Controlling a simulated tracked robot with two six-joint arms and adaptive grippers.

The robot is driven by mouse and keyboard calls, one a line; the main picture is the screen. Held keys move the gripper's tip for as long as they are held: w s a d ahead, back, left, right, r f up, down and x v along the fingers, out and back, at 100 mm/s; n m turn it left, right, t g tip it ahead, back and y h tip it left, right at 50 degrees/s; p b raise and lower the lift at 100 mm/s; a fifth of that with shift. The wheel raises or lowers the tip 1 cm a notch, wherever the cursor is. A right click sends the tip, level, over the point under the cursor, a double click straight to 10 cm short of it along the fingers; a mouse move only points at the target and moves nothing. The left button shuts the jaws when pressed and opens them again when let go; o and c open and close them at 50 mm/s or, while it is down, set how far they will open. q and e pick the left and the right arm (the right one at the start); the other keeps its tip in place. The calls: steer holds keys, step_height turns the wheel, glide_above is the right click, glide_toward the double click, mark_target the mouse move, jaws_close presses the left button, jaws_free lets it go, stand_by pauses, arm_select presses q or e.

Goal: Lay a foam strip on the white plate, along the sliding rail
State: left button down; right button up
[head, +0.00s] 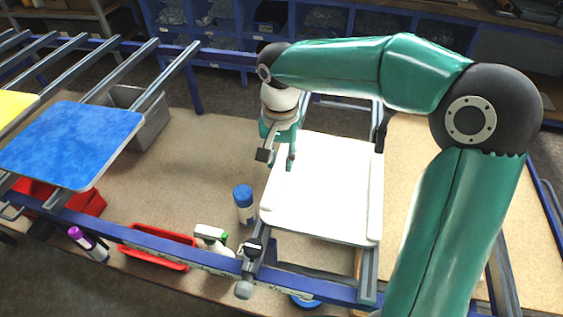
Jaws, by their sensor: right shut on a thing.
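The white plate (320,190) lies flat on rails above the bench. A narrow white strip (375,205), which looks like foam, lies along its right edge, next to a grey rail (368,280) that runs on below the plate. My right gripper (279,160) is over the plate's far left corner, pointing down, with its fingers close together. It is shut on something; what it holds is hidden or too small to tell. My left gripper is not in view.
A blue-capped bottle (244,204) stands just left of the plate. A white spray bottle (211,238) and a red tray (158,247) are at the front. A blue panel (72,143) rests on rails at left. The bench between is clear.

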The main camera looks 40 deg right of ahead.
mark_target(280, 162)
steer(key=shift+f, duration=1)
steer(key=shift+f, duration=0.15)
steer(key=o, duration=0.8)
steer(key=shift+r, duration=0.25)
step_height(280, 162, up, 12)
steer(key=shift+f+p, duration=0.1)
steer(key=shift+p, duration=0.2)
